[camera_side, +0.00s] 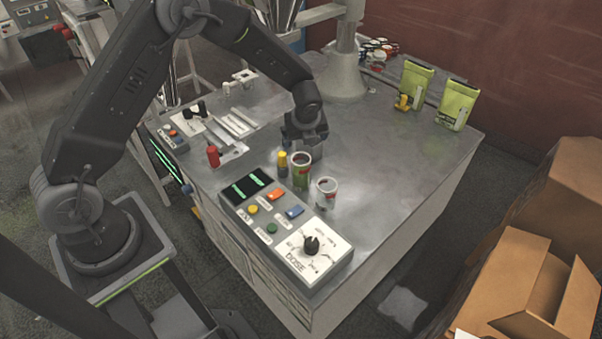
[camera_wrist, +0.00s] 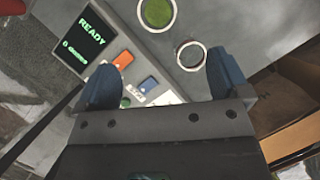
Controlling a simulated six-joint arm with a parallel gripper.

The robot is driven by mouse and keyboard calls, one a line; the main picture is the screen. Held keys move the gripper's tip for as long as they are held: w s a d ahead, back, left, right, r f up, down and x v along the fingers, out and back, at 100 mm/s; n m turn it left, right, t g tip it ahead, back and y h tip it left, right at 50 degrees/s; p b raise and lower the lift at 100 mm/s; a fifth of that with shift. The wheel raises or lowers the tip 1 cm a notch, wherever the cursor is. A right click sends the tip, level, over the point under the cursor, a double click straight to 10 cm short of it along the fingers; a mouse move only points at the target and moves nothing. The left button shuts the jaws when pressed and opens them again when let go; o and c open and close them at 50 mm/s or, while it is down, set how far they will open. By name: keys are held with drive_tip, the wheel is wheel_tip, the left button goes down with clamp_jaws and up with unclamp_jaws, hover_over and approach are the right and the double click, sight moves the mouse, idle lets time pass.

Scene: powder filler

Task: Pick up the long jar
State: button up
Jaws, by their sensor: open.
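A taller green and red jar (camera_side: 301,172) with an open top stands upright on the metal table behind the control panel. A shorter white jar (camera_side: 326,193) with red marking stands just to its right and nearer the camera. In the wrist view, the green-filled round jar (camera_wrist: 157,13) is at the top edge, and a grey-looking round jar (camera_wrist: 191,56) is below it, near the right finger. My gripper (camera_side: 306,138) is above and behind the jars in the side view.
The control panel (camera_side: 285,226) with a dose dial is in front of the jars. A yellow-topped post (camera_side: 282,161) stands close left of the taller jar, and a red knob (camera_side: 213,155) farther left. Green pouches (camera_side: 415,85) stand at the back right. The table's right side is clear.

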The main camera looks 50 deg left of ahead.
sight(301, 160)
drive_tip(key=shift+m, duration=0.8)
drive_tip(key=x, duration=1.1)
drive_tip(key=shift+s+d+f, duration=0.15)
drive_tip(key=shift+d+f, duration=0.05)
drive_tip(key=shift+d, duration=0.2)
drive_tip(key=shift+s+a+x, duration=0.1)
drive_tip(key=shift+a+x, duration=0.05)
drive_tip(key=shift+x, duration=1.35)
drive_tip(key=shift+s+a+x, duration=0.1)
drive_tip(key=shift+x, duration=1.4)
drive_tip(key=shift+r, duration=0.1)
drive_tip(key=c, duration=1.1)
